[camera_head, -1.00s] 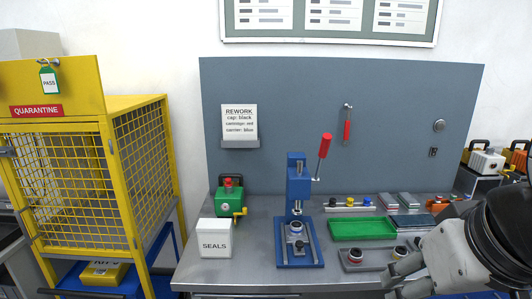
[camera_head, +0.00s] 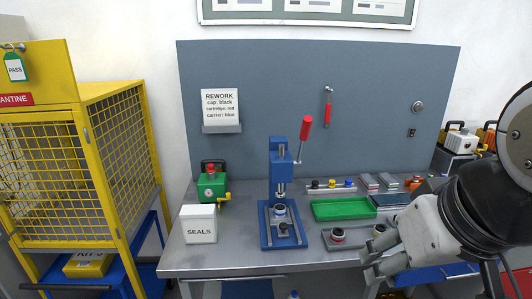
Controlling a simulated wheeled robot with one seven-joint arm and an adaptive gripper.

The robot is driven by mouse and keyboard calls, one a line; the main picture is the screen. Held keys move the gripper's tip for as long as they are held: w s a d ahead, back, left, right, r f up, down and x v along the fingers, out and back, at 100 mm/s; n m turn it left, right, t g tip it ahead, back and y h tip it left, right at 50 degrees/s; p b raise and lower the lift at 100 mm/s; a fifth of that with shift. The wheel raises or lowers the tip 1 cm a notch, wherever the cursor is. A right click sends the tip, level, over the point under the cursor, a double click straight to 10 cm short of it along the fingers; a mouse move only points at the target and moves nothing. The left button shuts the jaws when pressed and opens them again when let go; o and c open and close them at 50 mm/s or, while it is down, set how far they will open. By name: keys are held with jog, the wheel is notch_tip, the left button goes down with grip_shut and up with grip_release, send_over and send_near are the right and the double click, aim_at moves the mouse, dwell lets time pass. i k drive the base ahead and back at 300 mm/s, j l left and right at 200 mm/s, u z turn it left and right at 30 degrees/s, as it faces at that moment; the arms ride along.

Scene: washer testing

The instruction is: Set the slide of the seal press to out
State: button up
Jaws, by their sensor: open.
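The blue seal press (camera_head: 281,170) stands on the grey workbench, with a red-knobbed lever (camera_head: 304,136) raised at its right side. Its slide (camera_head: 283,229) is at the base plate, with a dark knob at the front and a pale ring-shaped part behind it under the ram. I cannot tell from this view exactly how far out the slide stands. My gripper (camera_head: 372,277) is open at the lower right, near the bench's front edge, apart from the press. Its fingertips are partly unclear against the bench.
A white SEALS box (camera_head: 199,224) and a green pump-like device (camera_head: 212,184) stand left of the press. A green tray (camera_head: 341,208) and a grey fixture with ring parts (camera_head: 338,237) lie to its right. The yellow quarantine cage (camera_head: 121,150) is at far left.

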aim_at(282, 224)
jog(key=i+j, duration=0.15)
jog(key=i, duration=0.3)
jog(key=i+j, duration=0.2)
jog(key=i, duration=0.2)
